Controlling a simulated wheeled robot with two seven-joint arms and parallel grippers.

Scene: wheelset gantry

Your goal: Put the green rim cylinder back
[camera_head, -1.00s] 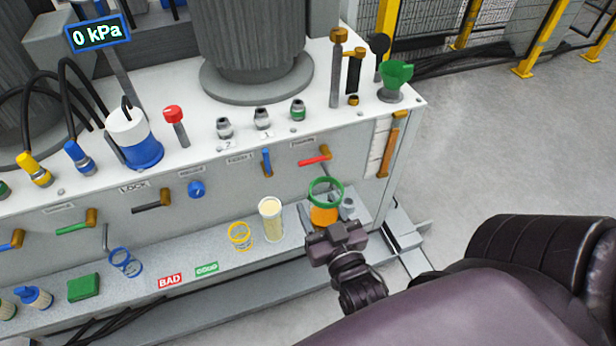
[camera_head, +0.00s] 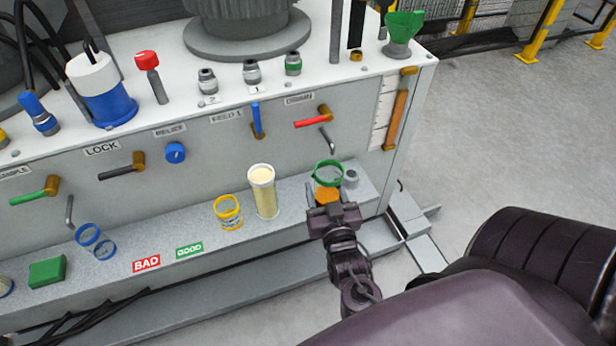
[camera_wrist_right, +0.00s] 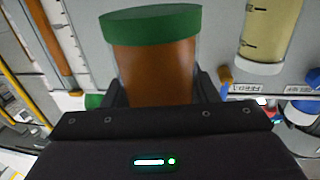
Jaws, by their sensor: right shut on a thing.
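The green rim cylinder (camera_head: 328,172) has a green ring and orange-brown contents. It is at the right end of the grey shelf (camera_head: 110,265), below the red drain handle (camera_head: 312,122). I cannot tell whether its base touches the shelf. My right gripper (camera_head: 328,200) is shut around its side. In the right wrist view the green rim and brown contents of the cylinder (camera_wrist_right: 153,68) show between the fingers of the gripper (camera_wrist_right: 162,90); its lower part is hidden. My left gripper is not in view.
A pale-filled cylinder (camera_head: 263,192) and a yellow-rimmed one (camera_head: 229,212) stand to the left. A small grey fitting (camera_head: 351,178) is close on the right. The BAD (camera_head: 146,263) and GOOD (camera_head: 189,249) labels mark clear shelf space. A green funnel (camera_head: 403,35) stands above.

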